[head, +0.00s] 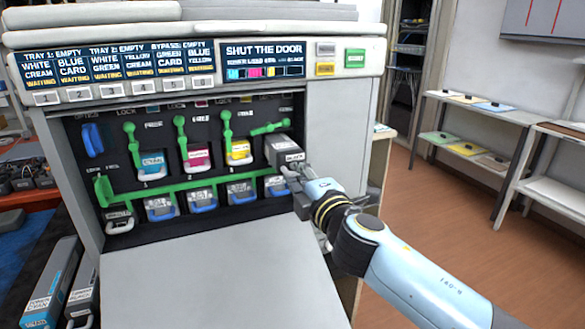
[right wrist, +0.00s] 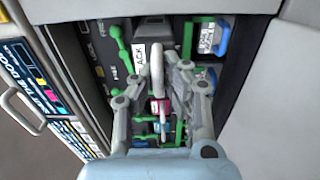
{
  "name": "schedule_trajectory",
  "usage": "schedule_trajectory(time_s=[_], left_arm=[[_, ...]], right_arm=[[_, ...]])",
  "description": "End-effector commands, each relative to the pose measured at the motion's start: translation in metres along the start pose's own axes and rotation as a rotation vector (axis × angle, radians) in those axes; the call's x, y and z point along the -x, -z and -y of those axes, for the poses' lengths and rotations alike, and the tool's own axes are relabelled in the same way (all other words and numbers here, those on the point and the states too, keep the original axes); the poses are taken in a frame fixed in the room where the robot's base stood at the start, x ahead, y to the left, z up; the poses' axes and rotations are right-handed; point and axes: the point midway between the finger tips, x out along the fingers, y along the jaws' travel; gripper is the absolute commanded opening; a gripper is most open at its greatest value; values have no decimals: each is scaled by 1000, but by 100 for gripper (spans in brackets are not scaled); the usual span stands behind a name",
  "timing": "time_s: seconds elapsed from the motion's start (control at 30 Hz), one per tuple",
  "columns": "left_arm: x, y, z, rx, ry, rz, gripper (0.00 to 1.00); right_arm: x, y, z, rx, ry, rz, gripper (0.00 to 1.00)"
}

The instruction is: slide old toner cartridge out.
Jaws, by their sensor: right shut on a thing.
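The old toner cartridge (head: 281,151) is dark grey with a white label reading BLACK. It sticks partly out of the rightmost slot of the printer bay in the head view. My right gripper (head: 290,178) is at its front end, shut on its handle. In the right wrist view, the pale loop handle (right wrist: 157,75) stands between the fingers of the right gripper (right wrist: 158,85). The green lever (head: 270,128) above this cartridge is swung sideways. The rear of the cartridge is hidden inside the printer. My left gripper is not in view.
Cyan (head: 151,164), magenta (head: 197,157) and yellow (head: 239,151) cartridges sit in their slots beneath upright green levers. The lowered printer door (head: 215,285) lies in front. Spare cartridges (head: 52,283) stand at lower left. A shelf (head: 465,150) is at right.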

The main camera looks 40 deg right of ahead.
Motion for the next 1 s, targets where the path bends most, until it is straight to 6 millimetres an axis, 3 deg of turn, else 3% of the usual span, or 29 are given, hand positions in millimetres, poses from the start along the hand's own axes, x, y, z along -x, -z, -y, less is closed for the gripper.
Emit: schedule_trajectory(time_s=[0.8,0.97,1.0], left_arm=[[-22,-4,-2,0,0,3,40],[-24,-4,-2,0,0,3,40],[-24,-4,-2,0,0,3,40]], right_arm=[[96,0,1,-1,-1,-1,0],[105,0,0,0,-2,0,0],[105,0,-1,0,-2,0,11]])
